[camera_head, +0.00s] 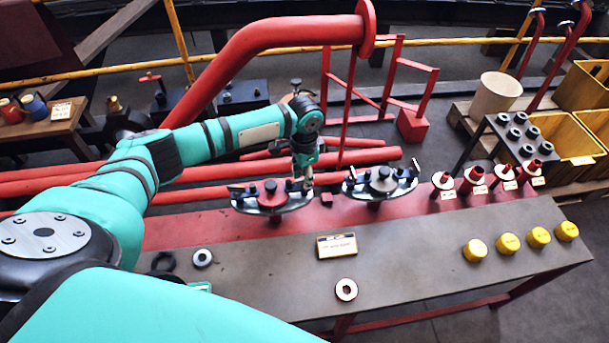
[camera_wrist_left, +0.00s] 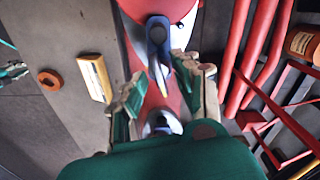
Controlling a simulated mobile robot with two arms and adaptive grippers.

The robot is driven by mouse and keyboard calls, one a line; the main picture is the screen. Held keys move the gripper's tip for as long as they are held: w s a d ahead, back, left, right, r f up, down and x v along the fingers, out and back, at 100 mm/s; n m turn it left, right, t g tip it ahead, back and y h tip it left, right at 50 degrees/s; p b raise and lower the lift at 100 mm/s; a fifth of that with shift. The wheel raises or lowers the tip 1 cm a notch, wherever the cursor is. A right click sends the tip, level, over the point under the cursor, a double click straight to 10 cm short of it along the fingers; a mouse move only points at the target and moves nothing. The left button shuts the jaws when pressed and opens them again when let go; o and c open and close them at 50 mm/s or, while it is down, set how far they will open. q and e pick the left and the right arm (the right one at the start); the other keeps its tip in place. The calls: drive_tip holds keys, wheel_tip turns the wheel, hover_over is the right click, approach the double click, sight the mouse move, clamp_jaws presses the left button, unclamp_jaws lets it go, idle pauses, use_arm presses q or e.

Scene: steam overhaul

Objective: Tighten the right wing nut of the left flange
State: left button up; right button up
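My left gripper (camera_head: 303,176) points down over the flange's right end. In the left wrist view my left gripper (camera_wrist_left: 166,97) has its fingers apart, one on each side of the line of the wing nut, with nothing visibly clamped. Contact cannot be told. A teal and dark piece (camera_wrist_left: 12,71) at the left wrist view's edge looks like part of my right gripper; its fingers are unclear.
The right flange (camera_head: 380,182) sits close on the right. A sign (camera_head: 337,245), a pale ring (camera_head: 346,290) and a dark ring (camera_head: 202,258) lie on the bench. Red valve parts (camera_head: 472,180) and yellow caps (camera_head: 507,243) stand right. Red pipes (camera_head: 360,157) run behind.

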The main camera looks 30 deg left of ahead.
use_arm(q)
drive_tip(key=shift+c, duration=0.3)
clamp_jaws()
